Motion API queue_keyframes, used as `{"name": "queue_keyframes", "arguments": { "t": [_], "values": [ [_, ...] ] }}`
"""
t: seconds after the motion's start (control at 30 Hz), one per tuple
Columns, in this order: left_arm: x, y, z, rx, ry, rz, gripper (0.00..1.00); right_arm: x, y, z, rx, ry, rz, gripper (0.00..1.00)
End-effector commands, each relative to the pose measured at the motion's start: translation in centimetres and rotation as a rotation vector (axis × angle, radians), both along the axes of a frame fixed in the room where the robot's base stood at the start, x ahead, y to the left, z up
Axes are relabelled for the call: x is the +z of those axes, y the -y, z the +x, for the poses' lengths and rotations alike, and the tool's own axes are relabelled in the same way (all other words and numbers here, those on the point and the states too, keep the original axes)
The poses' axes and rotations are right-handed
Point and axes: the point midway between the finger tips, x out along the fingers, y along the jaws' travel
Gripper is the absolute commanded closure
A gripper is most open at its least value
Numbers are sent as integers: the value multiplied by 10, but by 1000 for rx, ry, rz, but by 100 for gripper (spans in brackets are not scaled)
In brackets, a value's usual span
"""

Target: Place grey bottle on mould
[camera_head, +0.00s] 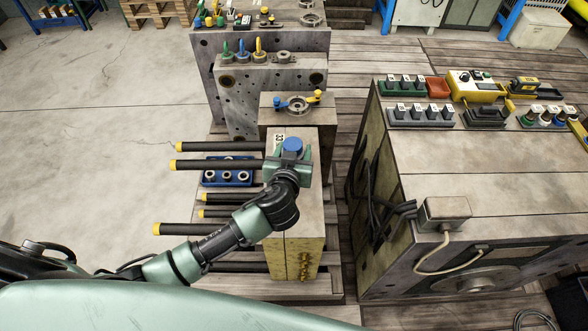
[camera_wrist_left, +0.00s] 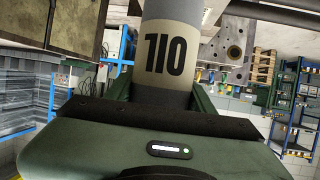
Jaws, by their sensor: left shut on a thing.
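The grey bottle (camera_wrist_left: 172,55), with a beige band marked 110, stands between the fingers of my left gripper (camera_wrist_left: 160,100) in the left wrist view. Its upper end is cut off by the frame edge. In the head view my left gripper (camera_head: 289,163) is over the far part of a grey steel mould (camera_head: 305,222) with a yellowish front. A round blue top (camera_head: 292,144) shows at the gripper; the bottle's body is hidden there. I cannot tell whether the bottle touches the mould. My right gripper is not in view.
Black rods with yellow ends (camera_head: 215,164) stick out left of the mould, around a blue tray (camera_head: 228,172). More mould plates (camera_head: 270,90) stand behind. A large block (camera_head: 480,180) at the right carries bottles, boxes and tools. The floor at the left is clear.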

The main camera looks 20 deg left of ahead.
Motion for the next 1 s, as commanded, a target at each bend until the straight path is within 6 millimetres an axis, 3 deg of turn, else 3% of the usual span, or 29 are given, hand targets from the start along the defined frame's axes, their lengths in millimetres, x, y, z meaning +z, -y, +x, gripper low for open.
{"name": "queue_keyframes", "arguments": {
  "t": [0.1,0.27,0.53,0.93,0.97,1.0],
  "values": [
    [-24,0,0,-1,0,2,91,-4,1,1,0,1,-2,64],
    [-37,0,1,1,2,1,91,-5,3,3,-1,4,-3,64],
    [-74,0,0,0,0,1,91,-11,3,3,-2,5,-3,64],
    [-81,0,0,0,2,-2,91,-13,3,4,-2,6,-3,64],
    [-81,0,0,0,1,-2,44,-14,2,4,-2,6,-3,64],
    [-80,0,0,0,1,-2,33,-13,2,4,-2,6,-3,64]
  ]
}}
